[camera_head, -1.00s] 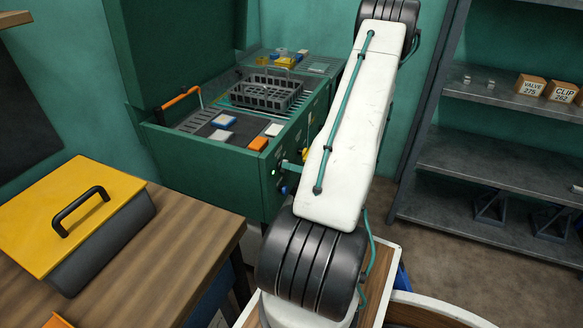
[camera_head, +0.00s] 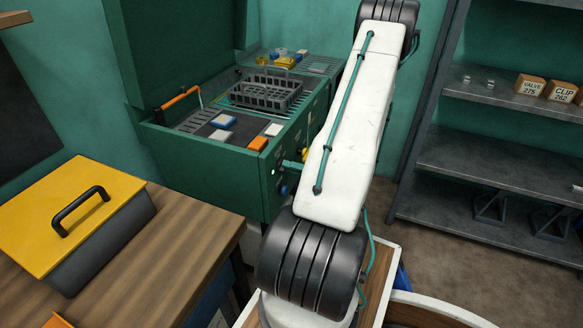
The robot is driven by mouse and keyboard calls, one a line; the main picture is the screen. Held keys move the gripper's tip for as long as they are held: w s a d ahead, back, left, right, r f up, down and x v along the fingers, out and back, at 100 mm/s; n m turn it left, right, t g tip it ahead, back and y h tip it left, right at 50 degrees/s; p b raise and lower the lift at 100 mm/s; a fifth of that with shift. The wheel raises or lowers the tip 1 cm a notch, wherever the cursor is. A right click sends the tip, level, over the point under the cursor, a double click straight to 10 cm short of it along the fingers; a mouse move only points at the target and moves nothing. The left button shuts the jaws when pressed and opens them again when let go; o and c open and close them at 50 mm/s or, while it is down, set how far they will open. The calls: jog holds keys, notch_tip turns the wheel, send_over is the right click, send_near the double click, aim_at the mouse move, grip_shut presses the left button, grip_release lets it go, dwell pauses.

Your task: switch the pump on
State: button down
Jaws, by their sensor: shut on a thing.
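A green machine cabinet (camera_head: 215,172) with a raised lid stands at the back, left of my arm. Its right-hand front panel carries a small lit green lamp (camera_head: 273,171), a blue knob (camera_head: 284,190) and a pale stub (camera_head: 292,165) that sticks out towards my arm. I cannot tell which of these is the pump switch. The rest of the panel is hidden behind my white arm link. My gripper is not visible; the arm covers the place beside the panel.
The cabinet's open top holds a grey basket (camera_head: 264,92) and several small coloured blocks. A wooden bench (camera_head: 165,245) with a yellow-lidded box (camera_head: 65,215) is at the left front. A metal shelf (camera_head: 480,150) with labelled boxes stands at the right.

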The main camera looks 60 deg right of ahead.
jog(key=c, duration=1.5)
grip_release()
jog(key=shift+d, duration=0.1)
jog(key=shift+s+d, duration=0.2)
jog(key=shift+s, duration=1.8)
jog(key=shift+s+d, duration=0.15)
jog(key=shift+s, duration=1.8)
